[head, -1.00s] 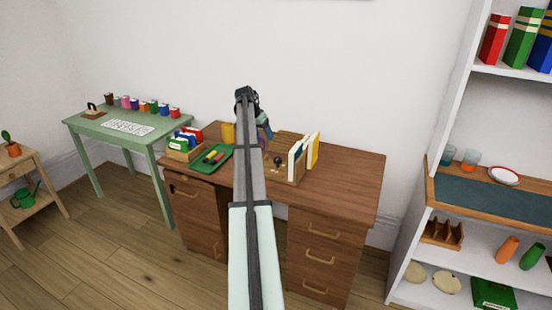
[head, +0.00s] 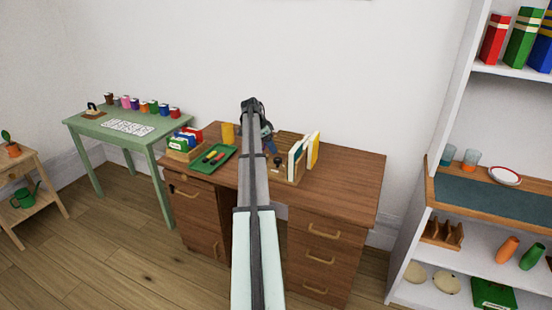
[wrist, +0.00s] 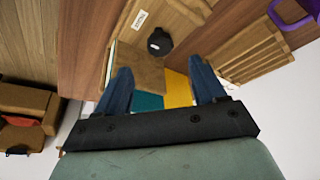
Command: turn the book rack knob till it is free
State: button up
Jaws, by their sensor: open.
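The wooden book rack (head: 288,180) stands on the brown desk, with light-covered and yellow books (head: 313,152) upright in it. Its dark round knob (head: 277,161) is on the rack's near left part. In the wrist view the black knob (wrist: 160,42) sits on the rack's wooden face (wrist: 135,68), below a small white label. My gripper (wrist: 160,66) is open, with its two blue fingers apart and empty. The knob appears just beyond the fingertips, between their lines, and not touched. In the head view my arm partly hides the gripper (head: 268,143), just behind and left of the rack.
A green tray (head: 211,160) with small items, a box of cards (head: 185,145) and a yellow cup (head: 228,132) stand left of my arm. The desk's right side (head: 350,180) is clear. In the wrist view a slatted wooden piece (wrist: 247,52) and a purple item (wrist: 292,22) lie right of the knob.

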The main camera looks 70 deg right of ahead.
aim_at(278, 159)
jog(key=x, duration=0.8)
jog(key=shift+c, duration=0.5)
jog(key=c, duration=1)
jog(key=shift+o, duration=0.2)
jog(key=n, duration=0.2)
jog(key=n+t, duration=0.1)
jog(key=n+t+h, duration=0.1)
jog(key=n, duration=0.1)
jog(key=shift+s+a+n, duration=0.2)
jog(key=shift+s+n, duration=0.05)
jog(key=shift+n, duration=0.05)
jog(key=n+t, duration=0.1)
jog(key=n, duration=0.2)
jog(key=n+t, duration=0.1)
jog(key=n, duration=0.2)
jog(key=shift+s+d, duration=0.1)
jog(key=shift+s, duration=0.1)
jog(key=shift+n, duration=0.3)
